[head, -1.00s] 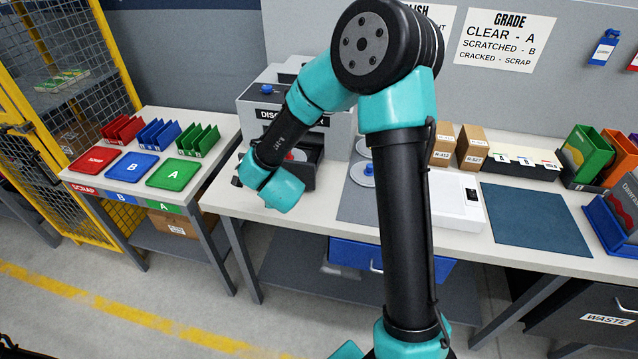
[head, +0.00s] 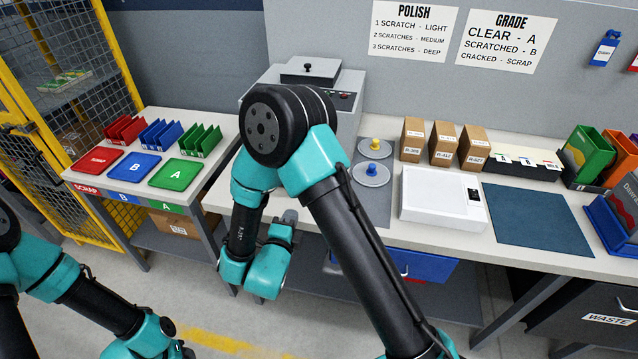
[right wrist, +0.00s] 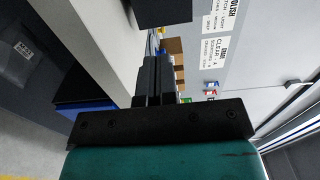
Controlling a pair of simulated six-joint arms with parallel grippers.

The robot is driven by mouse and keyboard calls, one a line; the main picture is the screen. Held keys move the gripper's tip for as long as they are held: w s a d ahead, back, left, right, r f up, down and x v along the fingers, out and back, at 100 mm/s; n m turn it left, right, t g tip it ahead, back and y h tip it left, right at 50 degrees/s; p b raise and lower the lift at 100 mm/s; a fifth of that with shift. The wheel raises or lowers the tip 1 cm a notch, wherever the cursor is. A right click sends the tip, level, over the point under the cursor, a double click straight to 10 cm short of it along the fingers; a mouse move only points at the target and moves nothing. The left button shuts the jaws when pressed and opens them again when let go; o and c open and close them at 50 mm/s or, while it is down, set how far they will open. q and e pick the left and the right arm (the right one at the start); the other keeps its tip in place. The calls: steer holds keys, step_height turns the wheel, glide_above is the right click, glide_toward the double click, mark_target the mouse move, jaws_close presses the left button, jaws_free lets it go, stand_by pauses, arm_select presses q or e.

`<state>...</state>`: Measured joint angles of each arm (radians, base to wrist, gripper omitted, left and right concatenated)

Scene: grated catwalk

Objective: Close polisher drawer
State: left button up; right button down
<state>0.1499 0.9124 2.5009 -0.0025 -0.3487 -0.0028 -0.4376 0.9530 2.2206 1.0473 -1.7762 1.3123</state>
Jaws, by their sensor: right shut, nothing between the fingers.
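The grey disc polisher (head: 345,82) stands on the table behind my right arm in the head view. Its top and upper front right show; its drawer and lower front are hidden by the arm, so I cannot tell how far the drawer is out. My right gripper (head: 290,216) is at the table's front edge, in front of and below the polisher, mostly hidden by its own wrist. In the right wrist view its fingers (right wrist: 156,82) are together and empty, with a dark block (right wrist: 162,12) beyond them. My left arm shows at lower left; its gripper is out of frame.
Two round pads with yellow and blue knobs (head: 373,170) lie right of the polisher. A white box (head: 435,200), small cartons (head: 443,145) and a blue mat (head: 537,220) are further right. A blue under-table drawer (head: 430,268) is below. A sorting table (head: 215,140) stands left.

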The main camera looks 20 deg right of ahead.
steer(key=shift+s, duration=0.15)
steer(key=x, duration=1.4)
steer(key=shift+r, duration=0.2)
steer(key=x, duration=1.7)
steer(key=shift+r, duration=0.15)
steer(key=shift+d+r, duration=0.15)
steer(key=shift+d, duration=0.05)
